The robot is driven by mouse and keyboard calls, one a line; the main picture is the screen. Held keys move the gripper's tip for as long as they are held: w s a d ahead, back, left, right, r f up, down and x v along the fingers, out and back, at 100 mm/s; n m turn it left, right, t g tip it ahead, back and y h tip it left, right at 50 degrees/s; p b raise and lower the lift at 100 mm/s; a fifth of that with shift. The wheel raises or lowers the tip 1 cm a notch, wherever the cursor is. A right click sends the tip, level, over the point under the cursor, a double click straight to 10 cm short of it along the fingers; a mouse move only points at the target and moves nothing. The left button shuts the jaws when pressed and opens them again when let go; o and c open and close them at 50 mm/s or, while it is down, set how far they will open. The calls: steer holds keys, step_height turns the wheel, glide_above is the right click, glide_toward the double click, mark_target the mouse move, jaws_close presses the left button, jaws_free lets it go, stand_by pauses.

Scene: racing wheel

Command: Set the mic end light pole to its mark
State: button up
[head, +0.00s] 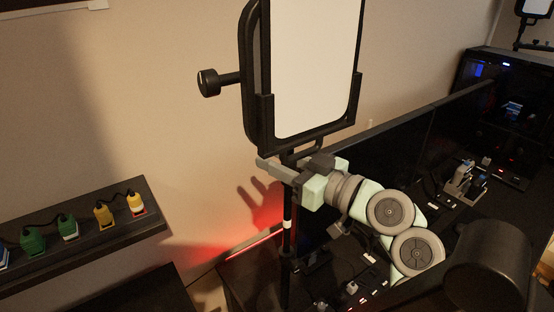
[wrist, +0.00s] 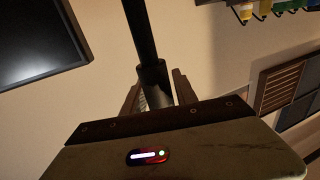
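The light pole (head: 285,245) stands upright at the desk's left end, dark and thin, with a pale band partway up. It carries a large light panel (head: 315,65) with a white face and black frame. My gripper (head: 277,168) is at the pole just below the panel, with a grey finger reaching past it. In the wrist view the pole (wrist: 139,30) and its thicker sleeve (wrist: 154,78) run between the two fingers of my gripper (wrist: 157,90). Whether both fingers press on it is not clear. The pole's foot is hidden low in the head view.
A dark shelf (head: 80,235) with several green and yellow items is on the wall at left. Dark monitors (head: 400,140) stand along the desk behind my arm. A small stand (head: 464,182) with blue and grey pieces is at right. A round knob (head: 209,83) juts left from the panel.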

jaws_close()
stand_by(1.0)
